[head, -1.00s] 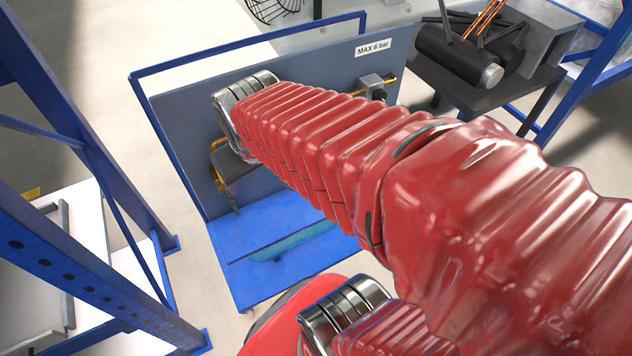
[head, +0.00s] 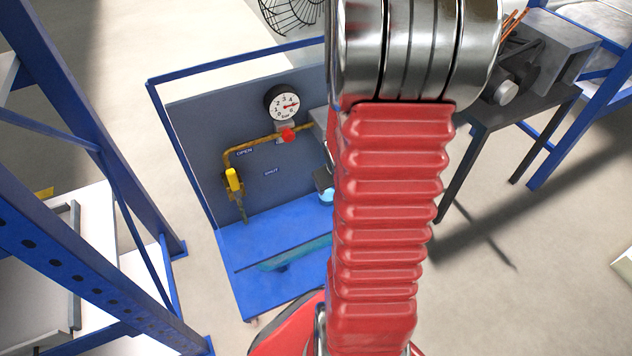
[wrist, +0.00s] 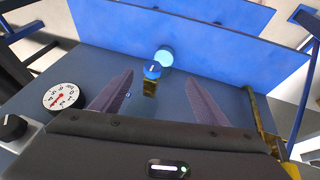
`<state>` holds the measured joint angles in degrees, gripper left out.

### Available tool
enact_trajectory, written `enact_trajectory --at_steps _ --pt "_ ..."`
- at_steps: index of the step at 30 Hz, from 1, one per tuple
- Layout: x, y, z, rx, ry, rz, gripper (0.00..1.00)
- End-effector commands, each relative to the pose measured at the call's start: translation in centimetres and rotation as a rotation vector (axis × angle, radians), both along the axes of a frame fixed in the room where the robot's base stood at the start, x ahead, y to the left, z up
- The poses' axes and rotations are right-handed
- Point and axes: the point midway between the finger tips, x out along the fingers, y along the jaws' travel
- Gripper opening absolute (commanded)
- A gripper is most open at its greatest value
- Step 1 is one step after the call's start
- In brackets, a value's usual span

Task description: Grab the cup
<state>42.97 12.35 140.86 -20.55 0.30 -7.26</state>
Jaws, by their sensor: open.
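A light blue round thing (wrist: 163,57), which looks like the cup, shows in the wrist view beyond my fingertips, against the blue shelf. In the head view a light blue cup (head: 327,196) shows low on the panel, its right side hidden by my arm. My gripper (wrist: 159,77) is open and empty, with its dark fingers to either side of a blue-capped brass fitting (wrist: 152,71). The fitting is nearer than the cup and overlaps its lower edge in the picture.
The grey panel (head: 205,125) carries a gauge (head: 284,103), a red knob (head: 286,135) and a yellow valve handle (head: 233,180). A blue base shelf (head: 240,245) lies below it. A blue rack (head: 90,190) stands left. A cluttered bench stands right; open floor lies before it.

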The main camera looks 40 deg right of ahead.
Motion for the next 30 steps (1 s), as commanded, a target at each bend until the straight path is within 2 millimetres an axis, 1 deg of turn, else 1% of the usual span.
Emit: enact_trajectory --at_steps 1,6,12,16,21,24,30 --pt "-0.1 -0.8 -1.2 -0.004 -0.012 0.007 0.68" --pt "0.1 -2.9 -4.4 -0.023 -0.083 0.051 0.68" --pt "0.0 -4.3 -7.7 -0.034 -0.179 0.095 0.68" --pt "-0.2 -4.7 -9.6 -0.036 -0.250 0.116 0.68" --pt "-0.7 -4.7 -11.8 -0.033 -0.357 0.135 0.68" --pt "-1.1 -4.5 -12.9 -0.031 -0.429 0.139 0.68" --pt "-2.1 -3.6 -14.4 -0.028 -0.589 0.126 0.68"
